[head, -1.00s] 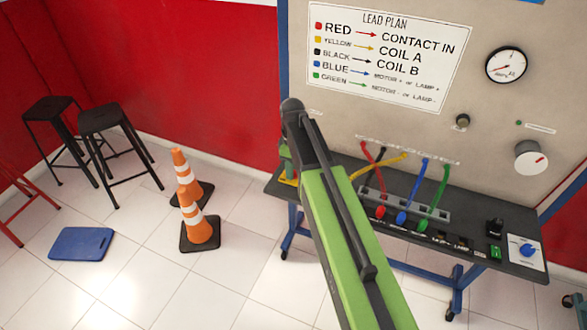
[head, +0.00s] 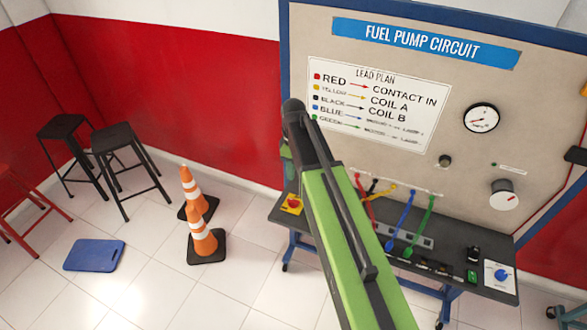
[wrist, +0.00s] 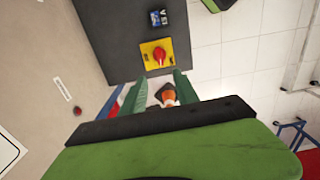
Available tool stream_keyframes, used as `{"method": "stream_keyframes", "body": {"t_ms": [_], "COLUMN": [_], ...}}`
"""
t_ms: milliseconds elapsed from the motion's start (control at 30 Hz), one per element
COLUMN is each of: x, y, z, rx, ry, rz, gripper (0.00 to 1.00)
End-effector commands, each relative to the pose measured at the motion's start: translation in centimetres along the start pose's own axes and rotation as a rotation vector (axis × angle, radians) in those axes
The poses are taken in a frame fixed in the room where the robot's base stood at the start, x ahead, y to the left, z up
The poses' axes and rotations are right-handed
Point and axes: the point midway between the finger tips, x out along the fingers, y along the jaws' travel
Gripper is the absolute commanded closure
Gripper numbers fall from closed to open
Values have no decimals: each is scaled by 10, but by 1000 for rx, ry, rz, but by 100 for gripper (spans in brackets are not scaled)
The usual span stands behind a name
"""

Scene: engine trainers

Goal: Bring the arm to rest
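My green and black arm (head: 350,225) reaches up and away across the head view, in front of the bench. Its far end hides most of my gripper there. In the wrist view my gripper (wrist: 159,80) shows two green fingers spread apart with nothing held between them. Beyond the fingertips is a yellow plate with a red knob (wrist: 154,54) on the dark bench top. The same yellow plate shows in the head view (head: 291,204), just left of my arm. I cannot tell how far the fingers are from it.
The trainer panel (head: 465,60) rises behind the bench (head: 450,258), with red, black, yellow, blue and green leads. Two traffic cones (head: 203,238) stand left of the bench. Two black stools (head: 118,150), a red stool (head: 18,190) and a blue mat (head: 94,255) are farther left. White floor between is clear.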

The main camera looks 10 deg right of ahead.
Motion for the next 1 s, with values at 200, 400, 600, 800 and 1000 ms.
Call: {"method": "stream_keyframes", "body": {"t_ms": [200,400,600,800,1000], "x": [-10,-9,-2,64,128], "y": [0,0,0,-18,-77], "z": [0,0,0,12,52], "rx": [0,0,0,-1,251], "ry": [0,0,0,0,0], "rz": [0,0,0,0,1], "gripper": [64,64,64,64,64]}}
